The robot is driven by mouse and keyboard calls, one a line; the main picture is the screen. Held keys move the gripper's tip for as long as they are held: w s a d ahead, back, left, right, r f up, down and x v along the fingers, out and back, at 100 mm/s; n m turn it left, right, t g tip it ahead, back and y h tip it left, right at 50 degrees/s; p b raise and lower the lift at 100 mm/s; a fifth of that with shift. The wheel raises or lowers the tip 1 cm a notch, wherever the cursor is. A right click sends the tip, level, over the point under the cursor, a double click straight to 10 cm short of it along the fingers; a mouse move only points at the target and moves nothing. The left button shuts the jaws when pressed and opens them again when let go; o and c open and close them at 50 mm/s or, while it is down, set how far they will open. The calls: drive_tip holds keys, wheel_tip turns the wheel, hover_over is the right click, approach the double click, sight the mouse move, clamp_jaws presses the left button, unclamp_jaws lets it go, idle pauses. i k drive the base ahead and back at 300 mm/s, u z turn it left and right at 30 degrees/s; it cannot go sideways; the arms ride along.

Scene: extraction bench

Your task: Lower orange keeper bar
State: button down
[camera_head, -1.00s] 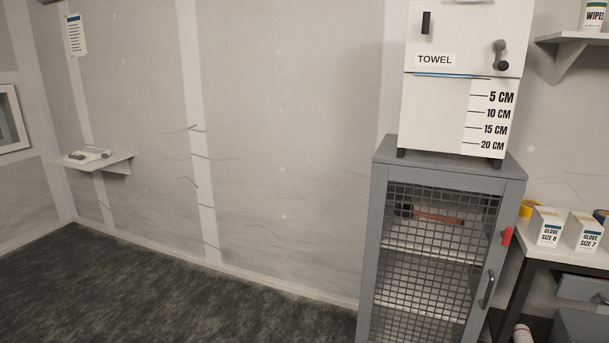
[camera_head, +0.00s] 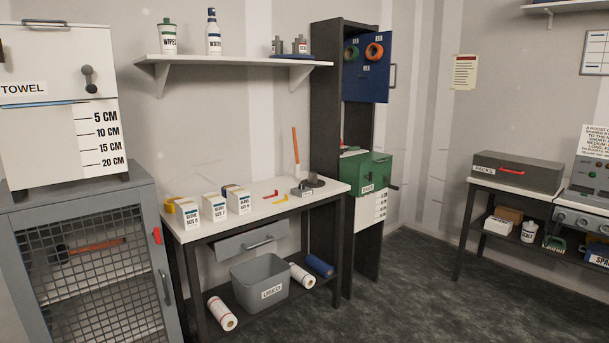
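A thin orange bar (camera_head: 296,147) stands nearly upright at the back right of the white bench top, leaning slightly. Its lower end is beside a small grey labelled block (camera_head: 301,192) and a dark round part (camera_head: 316,182); how it is joined to them is too small to tell. Another orange bar-like piece (camera_head: 96,245) lies behind the mesh door of the grey cabinet. I cannot tell for certain which is the keeper bar. My gripper is not in view.
The white bench (camera_head: 255,217) holds glove boxes, tape rolls and small red and yellow pieces. A green box (camera_head: 367,173) with a crank is on the dark rack at its right. The grey cabinet (camera_head: 88,200) bears the towel dispenser (camera_head: 55,140). Dark floor (camera_head: 410,290) is open at the right.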

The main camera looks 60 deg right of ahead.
sight(293, 128)
drive_tip(key=k, duration=0.4)
drive_tip(key=z, duration=0.4)
drive_tip(key=i, duration=1.05)
drive_tip(key=z, duration=1.1)
drive_tip(key=i, duration=0.95)
drive_tip(key=u, duration=0.1)
